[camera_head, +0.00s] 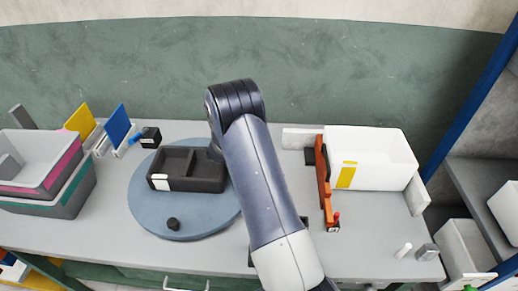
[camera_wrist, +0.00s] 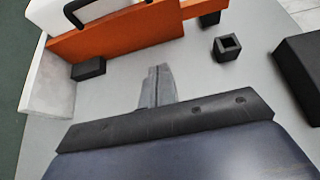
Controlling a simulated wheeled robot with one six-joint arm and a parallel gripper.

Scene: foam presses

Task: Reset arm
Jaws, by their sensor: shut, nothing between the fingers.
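My gripper (camera_wrist: 157,72) shows in the wrist view as two grey fingers pressed together, with nothing between them. It points over the grey table top (camera_wrist: 117,88), toward an orange panel (camera_wrist: 110,35), and appears apart from it. In the head view my arm rises from the lower middle and bends at the top; its end is hidden there. The orange panel (camera_head: 323,180) also shows in the head view, right of my arm.
A white bin (camera_head: 385,158) with a yellow mark stands at the right. A black two-part tray (camera_head: 187,184) sits on a blue round plate (camera_head: 150,215), close to my arm. Stacked grey bins (camera_head: 60,205) stand at the left. Small black blocks (camera_wrist: 227,47) lie near the orange panel.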

